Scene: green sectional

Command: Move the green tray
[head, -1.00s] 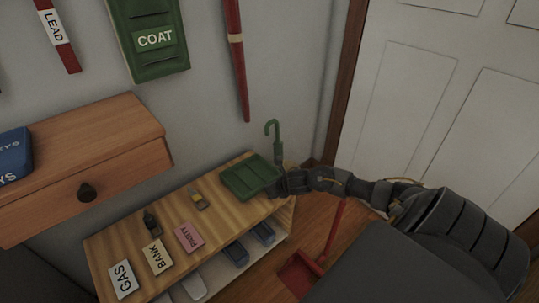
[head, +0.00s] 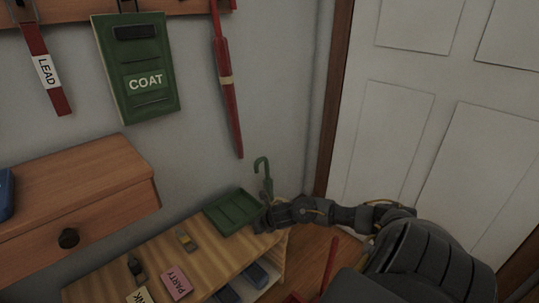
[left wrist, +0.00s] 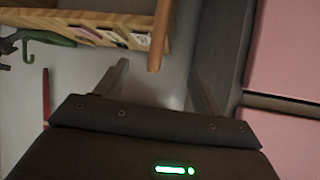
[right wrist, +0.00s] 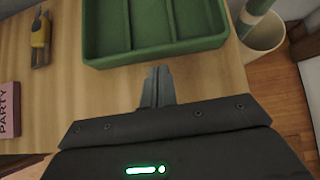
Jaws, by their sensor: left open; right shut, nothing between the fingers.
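The green tray (head: 232,212) sits on the right end of the wooden shelf top (head: 205,257) against the wall. It is shallow and divided into compartments, and it looks empty where it shows. In the right wrist view the tray (right wrist: 150,56) fills the top, with its near wall just beyond my fingertips. My right gripper (right wrist: 157,72) is shut and empty, its tips close to that wall; I cannot tell whether they touch. In the head view my right gripper (head: 262,224) is at the tray's right corner. My left gripper (left wrist: 158,75) is open and empty, away from the tray.
A green umbrella (head: 264,178) stands behind the shelf end, in a pale stand (right wrist: 263,40). A yellow-grey object (head: 186,240) and a pink PARTY card (head: 176,282) lie left of the tray. A wooden drawer (head: 90,200) overhangs at left. A white door (head: 420,110) stands right.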

